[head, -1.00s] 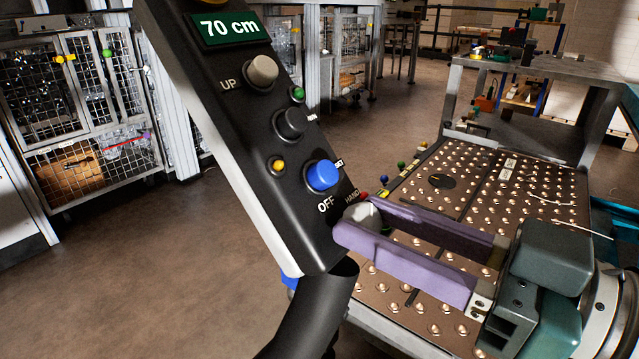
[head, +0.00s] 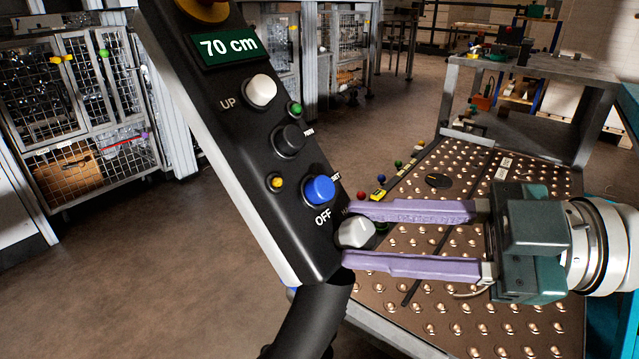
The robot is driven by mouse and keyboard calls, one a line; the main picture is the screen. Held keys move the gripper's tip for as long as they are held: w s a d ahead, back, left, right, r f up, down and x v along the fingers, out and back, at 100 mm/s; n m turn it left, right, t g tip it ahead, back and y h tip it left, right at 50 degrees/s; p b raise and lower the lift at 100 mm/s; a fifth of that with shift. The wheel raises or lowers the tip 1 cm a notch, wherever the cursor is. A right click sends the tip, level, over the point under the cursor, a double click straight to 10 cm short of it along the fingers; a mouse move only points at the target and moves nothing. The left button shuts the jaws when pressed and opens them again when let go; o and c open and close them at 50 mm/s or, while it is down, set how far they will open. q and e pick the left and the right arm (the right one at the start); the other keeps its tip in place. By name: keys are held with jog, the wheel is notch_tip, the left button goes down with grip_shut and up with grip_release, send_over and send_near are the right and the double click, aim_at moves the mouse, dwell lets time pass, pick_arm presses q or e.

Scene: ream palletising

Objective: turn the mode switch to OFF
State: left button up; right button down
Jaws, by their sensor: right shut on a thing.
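The mode switch (head: 355,231) is a white knob near the lower end of a tilted black control panel (head: 232,140). The OFF label (head: 322,217) is at its upper left, and a label beginning "HA" is partly hidden behind my upper finger. My right gripper (head: 349,237) reaches in from the right with two long purple fingers, one above and one below the knob, and is shut on it. I cannot make out which label the knob points to. My left gripper is not in view.
A blue knob (head: 319,190), a dark knob (head: 289,138), a white UP button (head: 261,90) and a "70 cm" display (head: 228,46) are on the panel. A studded ball table (head: 440,240) lies beneath my right gripper. Wire cages (head: 60,100) stand at left.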

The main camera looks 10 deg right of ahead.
jog(key=shift+n+g, duration=0.6)
jog(key=shift+n, duration=0.2)
jog(key=c, duration=0.5)
grip_release()
jog(key=shift+s+d+r, duration=0.1)
jog(key=shift+s+d, duration=0.1)
jog(key=shift+d, duration=0.3)
jog(key=p+v, duration=0.1)
jog(key=v, duration=0.8)
